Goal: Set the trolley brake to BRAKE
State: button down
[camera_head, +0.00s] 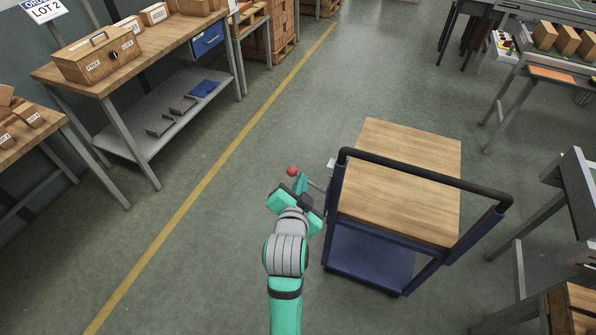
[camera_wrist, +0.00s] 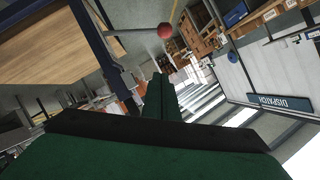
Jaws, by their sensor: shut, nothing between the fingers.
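The trolley has a wooden top (camera_head: 405,175), a dark blue frame and a black push handle (camera_head: 425,180). Its top also shows in the wrist view (camera_wrist: 45,45). A grey brake lever with a red ball knob (camera_head: 291,171) sticks out from the trolley's left side. The knob is near the top of the wrist view (camera_wrist: 165,30), with the rod running left to the frame. My gripper (camera_head: 300,184) is shut and empty, close to the knob and partly over the lever in the head view. I cannot tell whether they touch. No brake marking is readable.
A wooden bench (camera_head: 135,50) with boxes stands at the upper left. A yellow floor line (camera_head: 215,170) runs between bench and trolley, with clear floor around it. Grey tables (camera_head: 560,75) stand right of the trolley.

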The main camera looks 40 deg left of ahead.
jog(key=shift+a, duration=0.1)
jog(key=w+a+f, duration=0.6)
jog(key=w, duration=0.1)
jog(key=shift+a+f, duration=0.25)
jog(key=shift+f, duration=0.1)
jog(key=shift+s, duration=0.1)
jog(key=shift+f, duration=0.1)
dwell(0.5)
